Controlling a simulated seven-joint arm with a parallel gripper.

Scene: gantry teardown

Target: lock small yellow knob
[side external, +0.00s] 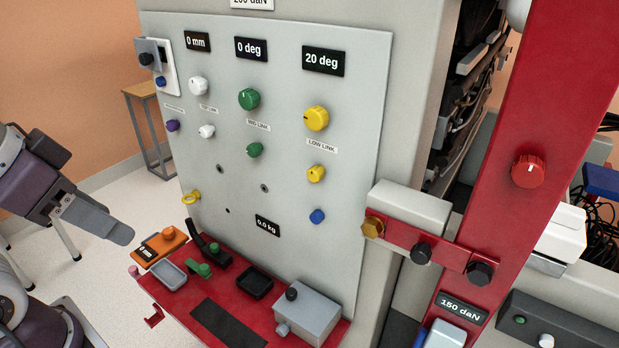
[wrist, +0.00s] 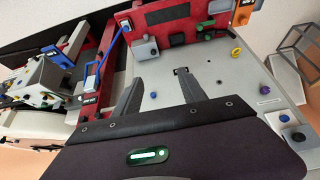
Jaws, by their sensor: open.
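The small yellow knob (side external: 316,174) sits on the upright grey panel (side external: 232,180), under the LOW LINK label and below a larger yellow knob (side external: 316,118). A blue knob (side external: 317,216) is just below it. My gripper (side external: 122,232) is at the left of the side view, well away from the small yellow knob. In the wrist view my gripper (wrist: 162,80) is open, its two grey fingers apart with nothing between them. The panel and a blue knob show beyond the fingers there. I cannot make out the small yellow knob in the wrist view; my gripper's body covers the lower part.
A red shelf (side external: 185,306) with orange, green and grey parts juts out below the panel. A red beam with a red knob (side external: 528,171) and a grey block (side external: 411,205) stand at the right. White, green and purple knobs fill the panel's left.

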